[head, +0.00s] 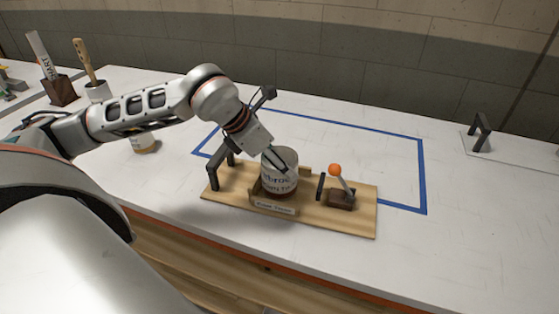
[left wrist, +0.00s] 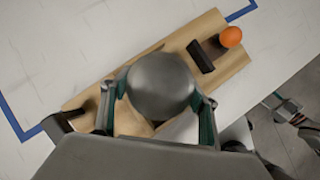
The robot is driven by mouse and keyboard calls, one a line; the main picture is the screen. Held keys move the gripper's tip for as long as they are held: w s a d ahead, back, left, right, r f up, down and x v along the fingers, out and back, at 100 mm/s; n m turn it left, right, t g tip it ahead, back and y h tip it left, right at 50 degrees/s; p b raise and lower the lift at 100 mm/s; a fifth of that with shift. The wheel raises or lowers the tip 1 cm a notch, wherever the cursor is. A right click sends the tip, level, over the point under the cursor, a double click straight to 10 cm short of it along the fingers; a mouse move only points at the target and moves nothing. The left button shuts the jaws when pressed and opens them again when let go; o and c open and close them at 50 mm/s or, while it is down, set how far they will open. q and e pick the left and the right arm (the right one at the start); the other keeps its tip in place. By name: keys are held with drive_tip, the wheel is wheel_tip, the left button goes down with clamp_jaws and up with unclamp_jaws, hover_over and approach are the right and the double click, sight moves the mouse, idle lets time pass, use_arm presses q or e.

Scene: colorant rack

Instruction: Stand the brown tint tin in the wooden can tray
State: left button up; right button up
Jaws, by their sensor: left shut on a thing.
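The brown tint tin (head: 279,180) is a round can with a pale label and a brown lower band; part of the lettering is readable. It stands about upright on a wooden stand (head: 347,228), between low wooden walls. I cannot tell whether its base is fully down. My left gripper (head: 281,158) reaches it from above and is shut on it. In the left wrist view, the tin's grey lid (left wrist: 162,86) sits between the fingers. What seems to be my right gripper (left wrist: 283,106) shows small at the right edge of that view; its jaws are unclear.
The stand also carries an orange-knobbed lever (head: 335,170) and dark uprights. Blue tape (head: 421,180) marks the white bench around it. Another tin (head: 143,144) stands at the left, partly behind my arm. Holders with tools (head: 62,91) stand at the back left.

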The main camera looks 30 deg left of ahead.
use_arm(q)
drive_tip(key=o, duration=1.4)
drive_tip(key=shift+s+a+r, duration=0.1)
drive_tip(key=shift+s+r, duration=0.05)
drive_tip(key=shift+r, duration=0.3)
drive_tip(key=v, duration=1.1)
drive_tip(key=shift+s+r, duration=0.1)
drive_tip(key=shift+a, duration=0.1)
